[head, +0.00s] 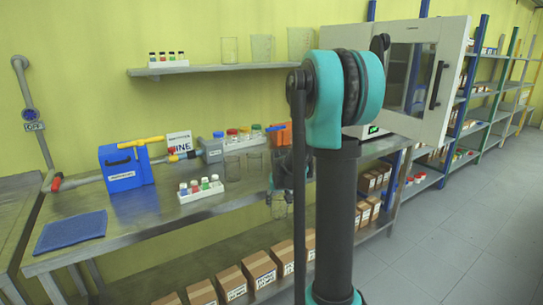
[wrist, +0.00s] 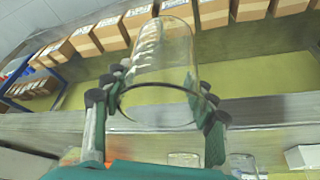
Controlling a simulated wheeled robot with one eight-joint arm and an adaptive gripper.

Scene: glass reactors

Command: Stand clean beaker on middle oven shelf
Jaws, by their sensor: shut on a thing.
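My gripper (wrist: 160,105) is shut on a clear, empty-looking glass beaker (wrist: 165,65), with fingers on both sides of it in the wrist view. In the head view the held beaker (head: 279,207) shows at the bench's front edge, left of my arm, and the gripper (head: 279,185) is partly hidden by my arm. The white oven (head: 452,60) stands at the back right, with a dark window and a black handle (head: 437,85) on its door. The oven's shelves are not clearly visible.
Two glass vessels (head: 232,168) stand on the bench (head: 140,218) near capped bottles, a rack of vials (head: 201,188) and a blue box (head: 126,168). A wall shelf (head: 200,70) holds more glassware. Cardboard boxes (head: 259,269) line up below the bench. Floor (head: 450,220) is clear at right.

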